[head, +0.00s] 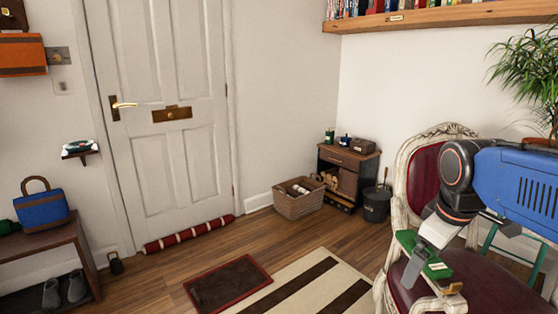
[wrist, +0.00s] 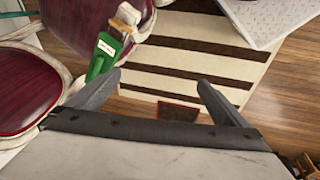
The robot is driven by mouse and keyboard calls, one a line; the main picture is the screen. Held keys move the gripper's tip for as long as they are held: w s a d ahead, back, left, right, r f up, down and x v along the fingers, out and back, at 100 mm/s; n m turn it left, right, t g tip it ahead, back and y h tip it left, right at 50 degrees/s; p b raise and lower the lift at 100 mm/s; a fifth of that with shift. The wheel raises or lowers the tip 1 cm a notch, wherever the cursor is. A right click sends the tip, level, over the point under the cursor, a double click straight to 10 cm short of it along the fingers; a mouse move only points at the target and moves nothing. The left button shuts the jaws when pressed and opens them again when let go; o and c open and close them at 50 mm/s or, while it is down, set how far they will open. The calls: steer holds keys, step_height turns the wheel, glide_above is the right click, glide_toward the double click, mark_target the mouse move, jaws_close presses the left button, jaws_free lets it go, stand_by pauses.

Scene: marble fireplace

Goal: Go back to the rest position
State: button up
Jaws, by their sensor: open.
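My gripper (wrist: 160,80) is open in the wrist view, its two grey fingers spread with nothing between them. In the head view my blue arm reaches in from the right, and my grey gripper hangs over the red chair (head: 425,177). A green object with a pale label (head: 437,271) is by the chair's arm, close to my gripper.
The striped rug (head: 318,285) and a dark red-edged mat (head: 228,285) lie on the wood floor. A wicker basket (head: 298,203), small cabinet (head: 345,175) and dark bucket (head: 377,204) stand by the wall. A bench (head: 50,250) is left, a plant (head: 530,75) right.

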steer(key=s+a+f+m+t, duration=0.1)
steer(key=s+a+f+m, duration=0.2)
steer(key=s+f+m, duration=0.3)
steer(key=s+f, duration=0.2)
steer(key=s, duration=0.1)
steer(key=shift+s+m+t+y, duration=0.3)
steer(key=shift+s+m+y, duration=0.05)
steer(key=shift+m+y, duration=0.05)
stand_by(1.0)
